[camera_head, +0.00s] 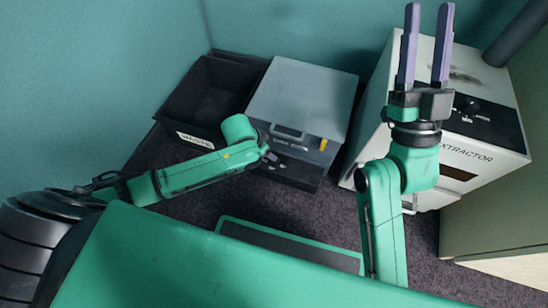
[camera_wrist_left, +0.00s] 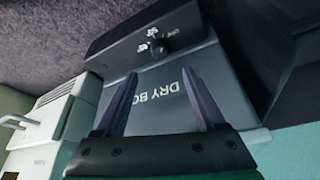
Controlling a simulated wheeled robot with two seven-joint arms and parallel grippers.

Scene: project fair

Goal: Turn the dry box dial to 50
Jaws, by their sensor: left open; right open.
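The dry box (camera_head: 303,95) stands on the floor in the middle of the head view, with a pale grey lid and a dark front. In the left wrist view its dial (camera_wrist_left: 157,46) is a small black knob on a dark panel (camera_wrist_left: 110,38), with white marks around it; its setting is too small to read. The box's lettering appears upside down there. My left gripper (camera_wrist_left: 160,82) is open, its fingers pointing toward the panel, with the dial just beyond and between the tips. It holds nothing. My right gripper (camera_head: 428,10) is open and empty, raised in front of the extractor.
A white extractor (camera_head: 470,150) with a black panel and knob stands right of the dry box. A black open bin (camera_head: 178,122) with a white label stands to its left. A teal wall (camera_head: 110,70) is behind. Dark carpet (camera_head: 300,212) is free in front.

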